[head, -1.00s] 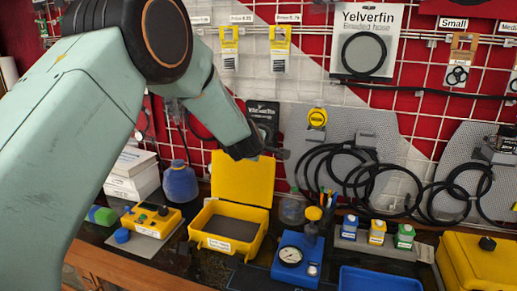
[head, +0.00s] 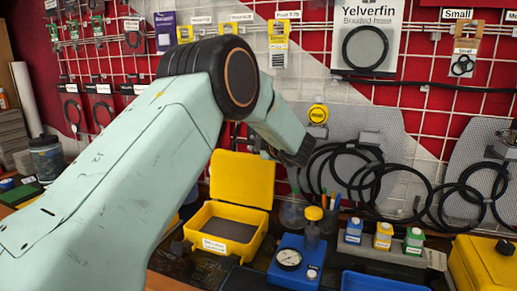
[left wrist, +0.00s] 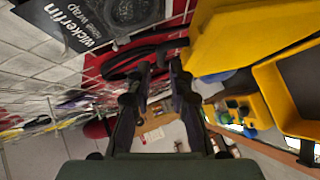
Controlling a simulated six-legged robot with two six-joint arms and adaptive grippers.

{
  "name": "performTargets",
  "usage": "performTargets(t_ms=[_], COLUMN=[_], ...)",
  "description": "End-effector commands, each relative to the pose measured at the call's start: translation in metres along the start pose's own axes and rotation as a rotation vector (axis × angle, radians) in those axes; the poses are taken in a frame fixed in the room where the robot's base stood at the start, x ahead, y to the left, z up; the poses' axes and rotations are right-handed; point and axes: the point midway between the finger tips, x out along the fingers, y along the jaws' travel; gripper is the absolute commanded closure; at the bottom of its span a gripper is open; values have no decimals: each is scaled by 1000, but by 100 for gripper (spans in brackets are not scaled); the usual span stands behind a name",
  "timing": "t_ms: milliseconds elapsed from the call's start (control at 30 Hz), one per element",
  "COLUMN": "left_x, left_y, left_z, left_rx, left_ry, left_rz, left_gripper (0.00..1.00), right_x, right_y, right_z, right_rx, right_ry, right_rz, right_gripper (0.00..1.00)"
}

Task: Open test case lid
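The yellow test case (head: 238,247) sits on the bench with its lid (head: 243,180) standing up and open at the back. Its dark grey inside shows. My left gripper (head: 272,150) is by the upper right corner of the lid, partly hidden by my own wrist. In the left wrist view the lid (left wrist: 235,40) and the case body (left wrist: 272,85) lie to the right of the fingers. My left gripper (left wrist: 158,72) has its two fingers apart with nothing between them. I see no contact with the lid. My right gripper is not in view.
Black hoses (head: 345,170) hang on the panel near my gripper. A yellow box (head: 485,265) is at the far right.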

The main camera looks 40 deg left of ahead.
Motion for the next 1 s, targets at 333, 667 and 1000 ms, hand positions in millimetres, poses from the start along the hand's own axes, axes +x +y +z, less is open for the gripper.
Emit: performTargets(t_ms=[333,667,1000], left_x=[39,74,80], left_y=[-2,-2,-1], left_z=[-10,-9,-6], left_rx=[-5,-4,-2], left_ry=[19,16,12], left_rz=[-8,-7,-5], left_gripper=[79,79,79], right_x=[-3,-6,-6], right_y=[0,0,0], right_z=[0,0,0], right_rx=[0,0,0], right_ry=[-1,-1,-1], right_rz=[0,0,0], right_gripper=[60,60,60])
